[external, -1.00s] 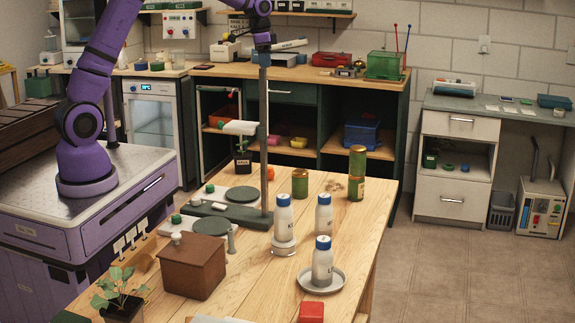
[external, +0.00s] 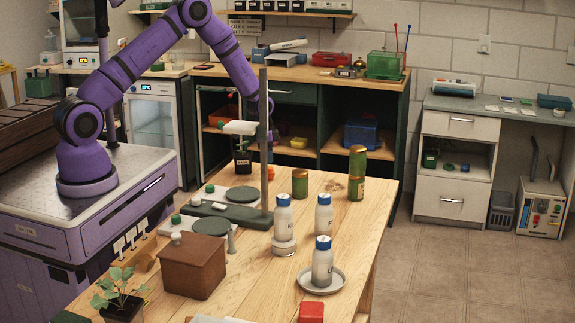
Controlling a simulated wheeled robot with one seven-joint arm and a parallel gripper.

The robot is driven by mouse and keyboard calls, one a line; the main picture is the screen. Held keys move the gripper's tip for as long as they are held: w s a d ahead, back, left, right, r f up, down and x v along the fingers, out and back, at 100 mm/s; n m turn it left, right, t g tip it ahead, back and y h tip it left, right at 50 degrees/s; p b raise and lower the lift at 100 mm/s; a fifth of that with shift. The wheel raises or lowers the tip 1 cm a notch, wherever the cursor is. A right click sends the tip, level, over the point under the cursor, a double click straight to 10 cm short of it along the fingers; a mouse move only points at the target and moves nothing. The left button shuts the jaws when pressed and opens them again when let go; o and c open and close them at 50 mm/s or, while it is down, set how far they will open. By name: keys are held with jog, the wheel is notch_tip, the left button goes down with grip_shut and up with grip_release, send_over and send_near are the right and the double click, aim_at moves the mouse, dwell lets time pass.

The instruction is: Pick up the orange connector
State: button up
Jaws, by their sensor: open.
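A small orange piece (external: 271,172), likely the orange connector, shows on the far part of the wooden table, just right of the dark post of the stand. It is partly hidden by the post, and its shape is too small to make out. My gripper (external: 270,142) hangs pointing down behind the post, above the orange piece. It is open, with its fingers mostly hidden, and I cannot tell how wide the gap above the piece is.
The stand's tall post (external: 264,145) and its white clamp (external: 239,128) are close beside my arm. A potted plant (external: 243,162) is left of the post.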

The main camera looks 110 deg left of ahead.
aim_at(270, 173)
jog(key=shift+w+a+f, duration=0.1)
jog(key=shift+a+f, duration=0.05)
jog(key=shift+f, duration=1.05)
jog(key=shift+w+a+f, duration=0.15)
jog(key=shift+f, duration=1.05)
jog(key=shift+w+a+f, duration=0.1)
jog(key=shift+a+f, duration=0.05)
jog(key=shift+f, duration=1.05)
jog(key=c, duration=1)
